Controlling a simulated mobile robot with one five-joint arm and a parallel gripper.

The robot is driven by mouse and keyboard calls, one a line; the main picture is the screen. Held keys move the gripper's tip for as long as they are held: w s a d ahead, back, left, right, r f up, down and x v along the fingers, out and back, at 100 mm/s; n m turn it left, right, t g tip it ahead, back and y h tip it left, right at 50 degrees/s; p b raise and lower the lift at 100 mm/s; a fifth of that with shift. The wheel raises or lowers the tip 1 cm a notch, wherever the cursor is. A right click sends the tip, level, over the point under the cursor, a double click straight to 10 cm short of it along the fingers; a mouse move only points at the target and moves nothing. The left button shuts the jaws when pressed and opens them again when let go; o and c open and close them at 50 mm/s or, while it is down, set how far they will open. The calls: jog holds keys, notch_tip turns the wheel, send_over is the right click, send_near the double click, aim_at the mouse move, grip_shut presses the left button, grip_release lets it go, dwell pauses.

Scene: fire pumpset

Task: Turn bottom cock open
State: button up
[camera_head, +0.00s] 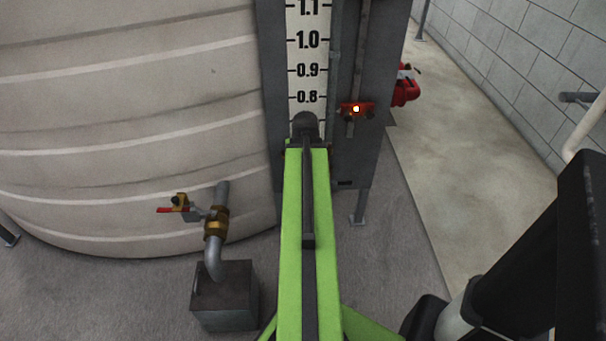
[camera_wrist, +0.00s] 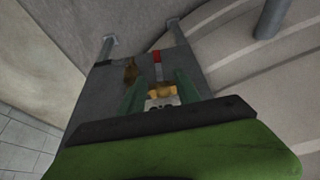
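In the wrist view, a brass cock (camera_wrist: 161,90) with a red handle (camera_wrist: 157,57) shows between the two green fingers of my gripper (camera_wrist: 160,78). The fingers stand apart, one on each side of the cock. Whether they touch it is not clear. The handle points away from me, toward the top of the picture. In the head view, my green arm reaches forward to the lower part of the dark gauge panel (camera_head: 349,160) and hides this cock and my gripper.
A red-handled cock (camera_head: 355,107) sits on the panel to the right of the level scale (camera_head: 308,50). A large pale tank (camera_head: 120,110) stands at the left. Its brass drain valve (camera_head: 215,222) is above a grey box (camera_head: 224,296). Open floor lies at the right.

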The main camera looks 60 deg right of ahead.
jog(key=b+x, duration=1.6)
jog(key=x, duration=0.1)
jog(key=shift+s+d+f, duration=0.25)
jog(key=shift+s+d, duration=0.1)
jog(key=shift+d, duration=0.05)
jog(key=shift+r, duration=0.1)
jog(key=shift+c, duration=0.5)
jog(key=c, duration=0.7)
grip_shut()
jog(key=shift+s, duration=0.1)
